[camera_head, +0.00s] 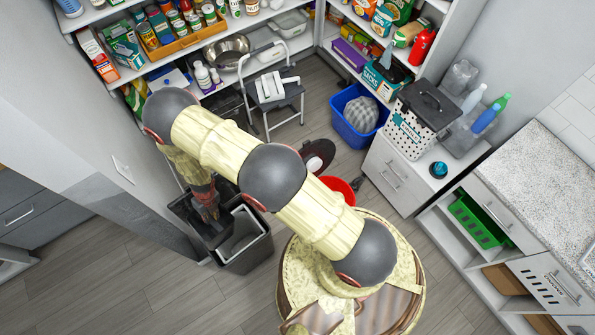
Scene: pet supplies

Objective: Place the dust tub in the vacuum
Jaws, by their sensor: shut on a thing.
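My gripper (208,211) is at the left, pointing down over the open dark bin. It is shut on a dark thing (204,236), which may be the dust tub; my fingers and the shadow hide much of it. I cannot tell whether it touches the bin's rim. A round black thing with a pale spot (318,157) is on the floor, partly hidden by my arm; it may be the vacuum, but I cannot tell. A white object (276,86) lies on a step stool farther back.
The dark bin (258,254) stands by the wall corner. A red bucket (340,187) is partly behind my arm. A blue basket (355,112) and a white drawer unit (396,178) stand at the right. Bare floor (140,285) lies at lower left.

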